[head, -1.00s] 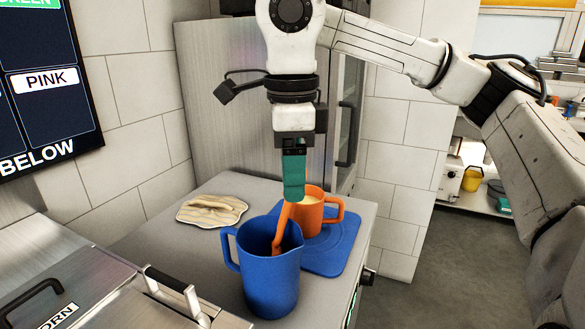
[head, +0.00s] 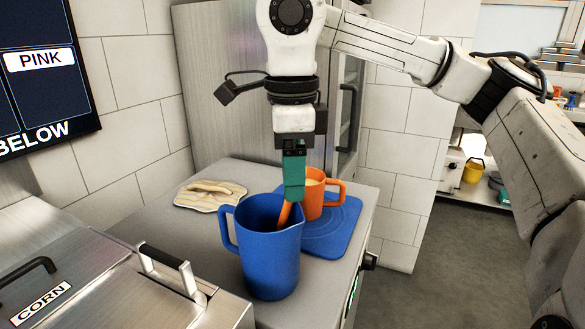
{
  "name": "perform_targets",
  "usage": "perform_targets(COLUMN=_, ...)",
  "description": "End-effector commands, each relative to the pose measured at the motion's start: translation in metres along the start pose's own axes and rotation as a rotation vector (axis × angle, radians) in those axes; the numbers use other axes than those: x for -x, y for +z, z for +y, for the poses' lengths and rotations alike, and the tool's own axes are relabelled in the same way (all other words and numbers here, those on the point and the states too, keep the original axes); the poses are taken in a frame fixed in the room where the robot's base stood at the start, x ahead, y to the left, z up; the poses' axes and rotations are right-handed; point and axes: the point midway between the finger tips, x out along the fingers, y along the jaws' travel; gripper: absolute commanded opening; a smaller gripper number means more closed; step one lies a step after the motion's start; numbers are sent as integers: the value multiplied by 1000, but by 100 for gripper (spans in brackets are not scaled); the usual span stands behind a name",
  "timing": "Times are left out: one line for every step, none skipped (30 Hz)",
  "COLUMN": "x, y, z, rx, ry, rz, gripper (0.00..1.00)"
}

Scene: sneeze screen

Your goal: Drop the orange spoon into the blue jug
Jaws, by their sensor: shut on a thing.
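The blue jug (head: 268,262) stands upright on the grey counter, its handle on the left. The orange spoon (head: 284,214) hangs tilted, with its lower part inside the jug's mouth and hidden by the jug's wall. My gripper (head: 293,196) has teal fingers and is shut on the spoon's upper end. It is above the right back part of the jug's rim. Whether the spoon touches the jug's inside cannot be seen.
An orange mug (head: 314,205) with pale contents stands on a blue mat (head: 336,238) close behind the jug, to the right. A striped cloth (head: 209,195) lies at the back left. A steel container labelled CORN (head: 110,287) is at the front left.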

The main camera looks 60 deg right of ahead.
Motion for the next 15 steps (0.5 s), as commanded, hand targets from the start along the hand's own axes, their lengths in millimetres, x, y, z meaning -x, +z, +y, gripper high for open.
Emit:
perform_targets(x=-4, y=0, z=0, rx=0, ry=0, rz=0, gripper=12)
perform_targets(x=-6, y=0, z=0, rx=0, ry=0, rz=0, gripper=12)
perform_targets(x=-8, y=0, z=0, rx=0, ry=0, rz=0, gripper=12)
perform_targets(x=-9, y=0, z=0, rx=0, ry=0, rz=0, gripper=12)
perform_targets(x=-10, y=0, z=0, rx=0, ry=0, rz=0, gripper=12)
perform_targets(x=-11, y=0, z=0, rx=0, ry=0, rz=0, gripper=12)
perform_targets(x=-12, y=0, z=0, rx=0, ry=0, rz=0, gripper=12)
perform_targets(x=-12, y=0, z=0, rx=0, ry=0, rz=0, gripper=12)
perform_targets(x=-12, y=0, z=0, rx=0, ry=0, rz=0, gripper=12)
perform_targets(x=-12, y=0, z=0, rx=0, ry=0, rz=0, gripper=12)
perform_targets(x=-12, y=0, z=0, rx=0, ry=0, rz=0, gripper=12)
perform_targets(x=-12, y=0, z=0, rx=0, ry=0, rz=0, gripper=12)
perform_targets(x=-12, y=0, z=0, rx=0, ry=0, rz=0, gripper=12)
perform_targets(x=-12, y=0, z=0, rx=0, ry=0, rz=0, gripper=12)
perform_targets(x=-12, y=0, z=0, rx=0, ry=0, rz=0, gripper=12)
